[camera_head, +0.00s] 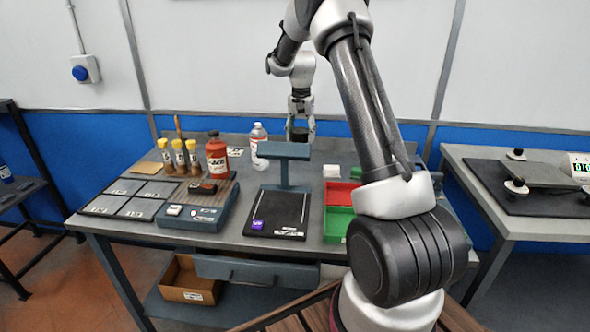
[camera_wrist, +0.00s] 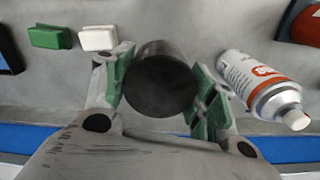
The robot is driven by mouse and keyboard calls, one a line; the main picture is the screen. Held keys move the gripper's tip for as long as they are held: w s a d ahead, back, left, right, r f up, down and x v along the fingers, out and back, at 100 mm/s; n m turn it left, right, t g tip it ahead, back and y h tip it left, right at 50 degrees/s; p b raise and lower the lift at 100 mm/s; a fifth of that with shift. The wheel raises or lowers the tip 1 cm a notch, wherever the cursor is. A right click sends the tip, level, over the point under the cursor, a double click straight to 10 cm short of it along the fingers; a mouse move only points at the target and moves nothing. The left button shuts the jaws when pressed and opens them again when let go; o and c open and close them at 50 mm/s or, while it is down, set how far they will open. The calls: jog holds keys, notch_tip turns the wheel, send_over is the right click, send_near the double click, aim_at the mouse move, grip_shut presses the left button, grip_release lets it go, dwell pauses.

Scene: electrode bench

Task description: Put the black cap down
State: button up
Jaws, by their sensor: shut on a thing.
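The black cap (camera_wrist: 160,80) is a dark round cylinder seen between the green-padded fingers in the wrist view. My gripper (camera_wrist: 160,88) is shut on it, with one finger at each side. In the head view my gripper (camera_head: 301,118) points down over the back of the bench, behind the blue-grey stand. The cap (camera_head: 300,134) shows there as a dark shape below the fingers, close to the bench top. I cannot tell whether its bottom touches the bench.
The blue-grey stand (camera_head: 285,151) is in front. A white block (camera_head: 332,171) and red and green bins (camera_head: 341,194) are to the right.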

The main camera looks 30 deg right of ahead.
jog(key=f, duration=0.8)
jog(key=shift+w, duration=0.25)
jog(key=shift+f, duration=1.85)
jog(key=o, duration=0.7)
jog(key=shift+f, duration=0.1)
